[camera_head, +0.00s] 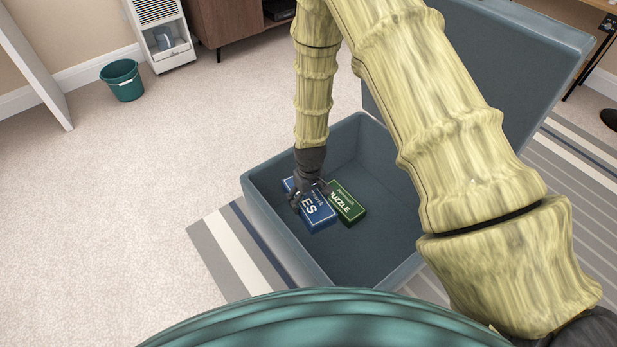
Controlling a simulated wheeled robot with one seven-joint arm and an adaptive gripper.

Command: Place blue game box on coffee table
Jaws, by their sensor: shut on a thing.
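The blue game box (318,215) is inside an open grey-blue storage bin (262,208), towards its left side. White lettering ending in "ES" shows on its top. My gripper (306,193) is down in the bin, shut on the blue game box, and covers part of its lettering. I cannot tell whether the box is lifted off the bin floor. A green puzzle box (346,202) lies right beside it on the right. I see no thing that is clearly a coffee table.
The bin's raised lid (520,60) stands behind it at the right. A striped rug (232,250) lies under the bin. A teal bucket (123,80), a white dispenser (165,40) and a brown cabinet (228,22) stand at the back left. Open carpet lies to the left.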

